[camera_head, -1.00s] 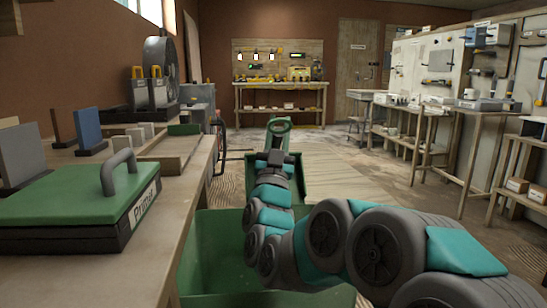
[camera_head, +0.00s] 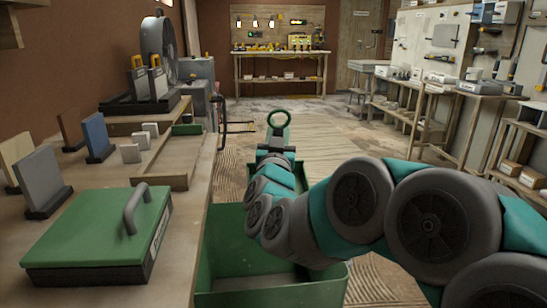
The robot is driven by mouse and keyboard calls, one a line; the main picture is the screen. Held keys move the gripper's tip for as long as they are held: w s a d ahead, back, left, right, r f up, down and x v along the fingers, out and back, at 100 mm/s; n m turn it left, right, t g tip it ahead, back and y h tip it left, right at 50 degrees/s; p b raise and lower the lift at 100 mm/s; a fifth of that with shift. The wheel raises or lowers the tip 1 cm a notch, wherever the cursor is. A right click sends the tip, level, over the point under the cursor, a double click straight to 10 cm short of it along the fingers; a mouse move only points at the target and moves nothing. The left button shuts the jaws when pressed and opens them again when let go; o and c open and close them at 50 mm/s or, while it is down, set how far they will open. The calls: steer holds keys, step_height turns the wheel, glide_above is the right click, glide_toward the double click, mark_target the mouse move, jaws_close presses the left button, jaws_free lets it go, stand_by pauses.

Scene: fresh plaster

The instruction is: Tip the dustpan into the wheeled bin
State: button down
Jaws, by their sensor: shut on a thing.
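The green dustpan, with its ring-ended handle (camera_head: 278,119), is ahead of my arm in the head view. My gripper (camera_head: 276,152) is shut on it near the handle; the fingertips are hard to make out. Part of the green pan body shows just beyond and right of the gripper, and my arm hides the rest. The wheeled bin (camera_head: 225,250) is a large open green box at the bottom centre, beside the workbench. My arm passes over the bin, and the gripper and dustpan appear towards its far side. The bin's wheels are not visible.
A wooden workbench (camera_head: 190,215) runs along the left, bearing a green-lidded box (camera_head: 95,225), upright boards and a shallow wooden tray (camera_head: 165,180). Shelves and worktables (camera_head: 455,95) line the right. The floor beyond the dustpan is clear up to the back bench (camera_head: 280,55).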

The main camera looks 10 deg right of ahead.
steer(key=r+g+p, duration=0.1)
steer(key=p, duration=0.2)
steer(key=shift+r, duration=0.2)
steer(key=shift+f+g, duration=0.2)
steer(key=shift+g, duration=0.1)
steer(key=shift+d+r+n+g+y, duration=0.15)
steer(key=shift+r+n+g+y, duration=0.25)
steer(key=shift+g, duration=0.7)
